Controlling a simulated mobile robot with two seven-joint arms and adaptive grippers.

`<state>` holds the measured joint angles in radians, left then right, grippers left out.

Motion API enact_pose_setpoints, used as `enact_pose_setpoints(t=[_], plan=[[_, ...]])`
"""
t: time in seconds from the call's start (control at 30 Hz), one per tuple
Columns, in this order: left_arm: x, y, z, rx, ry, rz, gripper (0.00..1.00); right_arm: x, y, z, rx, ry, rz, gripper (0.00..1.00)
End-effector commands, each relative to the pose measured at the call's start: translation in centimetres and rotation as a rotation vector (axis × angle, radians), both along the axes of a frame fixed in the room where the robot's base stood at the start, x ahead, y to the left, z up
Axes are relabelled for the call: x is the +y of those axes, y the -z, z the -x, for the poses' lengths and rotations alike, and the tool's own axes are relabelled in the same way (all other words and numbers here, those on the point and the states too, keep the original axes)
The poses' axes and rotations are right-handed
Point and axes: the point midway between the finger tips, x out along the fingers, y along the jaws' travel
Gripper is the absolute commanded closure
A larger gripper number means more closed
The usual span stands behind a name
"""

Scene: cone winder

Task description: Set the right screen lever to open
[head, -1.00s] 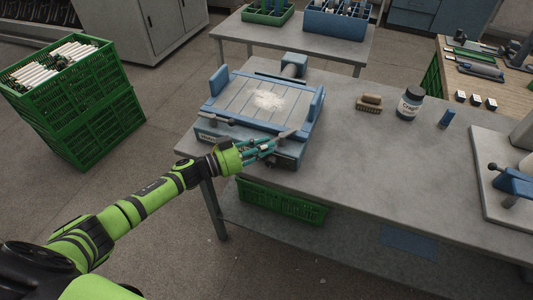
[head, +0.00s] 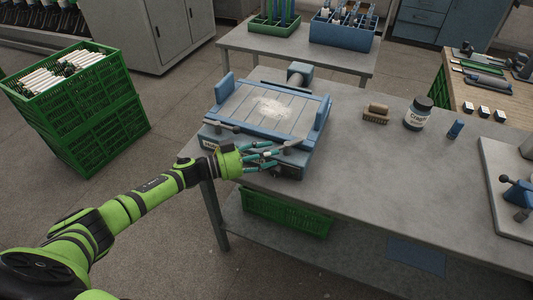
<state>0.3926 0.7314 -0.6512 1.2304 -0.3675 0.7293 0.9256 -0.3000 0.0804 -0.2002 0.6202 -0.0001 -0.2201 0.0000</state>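A blue-framed machine with a slatted grey top (head: 266,108) sits at the left end of the grey table. On its front edge, a left lever (head: 222,126) and a right lever (head: 291,143) show as small grey handles. My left gripper (head: 276,157) is in front of the machine, just below and left of the right lever. Its teal fingers look spread, with nothing seen between them. I cannot tell whether a finger touches the lever. The fingers partly hide the machine's front and the lever's base. My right gripper is not in view.
A green crate (head: 287,213) sits on the shelf below. Stacked green crates (head: 90,125) stand on the floor at left.

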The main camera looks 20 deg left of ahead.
Motion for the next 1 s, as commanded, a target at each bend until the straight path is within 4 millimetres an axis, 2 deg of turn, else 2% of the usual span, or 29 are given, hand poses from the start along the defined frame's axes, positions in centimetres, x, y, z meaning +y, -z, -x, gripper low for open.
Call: enact_pose_setpoints(t=[0.27, 0.7, 0.83, 1.0], plan=[[0.5, -0.1, 0.4, -0.001, -0.001, 0.002, 0.51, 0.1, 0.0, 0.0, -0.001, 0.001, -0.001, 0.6], [7.2, 0.0, 5.8, 0.003, -0.001, -0.002, 0.51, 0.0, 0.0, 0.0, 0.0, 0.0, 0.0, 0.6], [8.5, 0.0, 6.9, 0.001, 0.0, -0.002, 0.51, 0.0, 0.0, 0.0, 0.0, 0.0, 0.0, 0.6], [9.3, -0.1, 7.5, 0.0, 0.0, 0.001, 0.51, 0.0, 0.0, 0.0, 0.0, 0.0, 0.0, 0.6]])
